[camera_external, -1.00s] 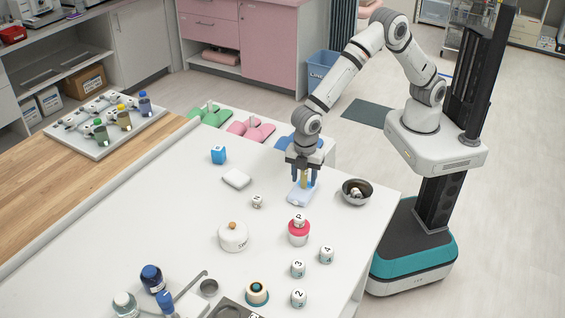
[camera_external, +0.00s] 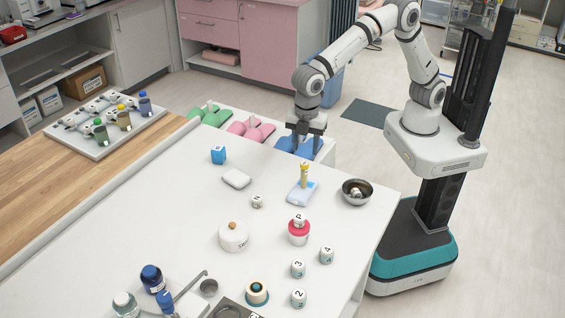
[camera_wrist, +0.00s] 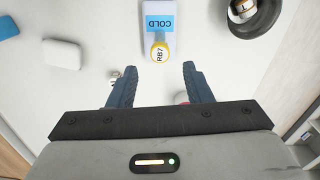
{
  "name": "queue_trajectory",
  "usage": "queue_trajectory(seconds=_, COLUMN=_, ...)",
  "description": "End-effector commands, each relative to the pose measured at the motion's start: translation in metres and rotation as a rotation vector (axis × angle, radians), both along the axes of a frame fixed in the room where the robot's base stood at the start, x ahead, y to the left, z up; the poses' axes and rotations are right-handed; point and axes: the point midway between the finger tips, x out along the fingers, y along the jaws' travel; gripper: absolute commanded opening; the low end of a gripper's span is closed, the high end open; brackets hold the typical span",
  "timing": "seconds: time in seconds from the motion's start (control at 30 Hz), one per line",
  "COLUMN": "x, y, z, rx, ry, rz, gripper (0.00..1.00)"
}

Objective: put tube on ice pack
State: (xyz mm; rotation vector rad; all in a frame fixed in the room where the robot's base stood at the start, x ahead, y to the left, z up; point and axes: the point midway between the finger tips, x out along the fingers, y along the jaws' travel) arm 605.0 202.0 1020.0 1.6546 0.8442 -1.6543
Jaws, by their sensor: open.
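The yellow tube (camera_external: 304,174) stands upright on the light blue ice pack (camera_external: 299,196) on the white table. In the wrist view the tube's round yellow-rimmed top (camera_wrist: 159,52), marked "RB7", shows at the near end of the ice pack (camera_wrist: 157,8), which carries a blue "COLD" label. My gripper (camera_external: 304,150) is open and empty, raised and behind the tube in the external view. In the wrist view the two blue fingers (camera_wrist: 158,82) are spread apart, clear of the tube.
A metal bowl (camera_external: 357,191) holding a small item stands right of the ice pack. A white block (camera_external: 236,179) and a blue box (camera_external: 218,154) lie to its left. A white jar (camera_external: 233,237), a red-banded container (camera_external: 299,231) and several numbered white blocks stand in front.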

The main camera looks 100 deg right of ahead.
Motion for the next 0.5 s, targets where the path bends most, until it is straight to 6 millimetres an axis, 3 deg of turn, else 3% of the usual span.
queue_trajectory(seconds=0.13, x=-0.005, y=-0.008, z=0.007, rx=0.003, ry=-0.007, rz=-0.022, gripper=0.45)
queue_trajectory(seconds=0.27, x=-0.026, y=-0.036, z=0.032, rx=0.012, ry=-0.032, rz=-0.112, gripper=0.45)
queue_trajectory(seconds=0.5, x=-0.108, y=-0.112, z=0.078, rx=0.042, ry=-0.101, rz=-0.389, gripper=0.45)
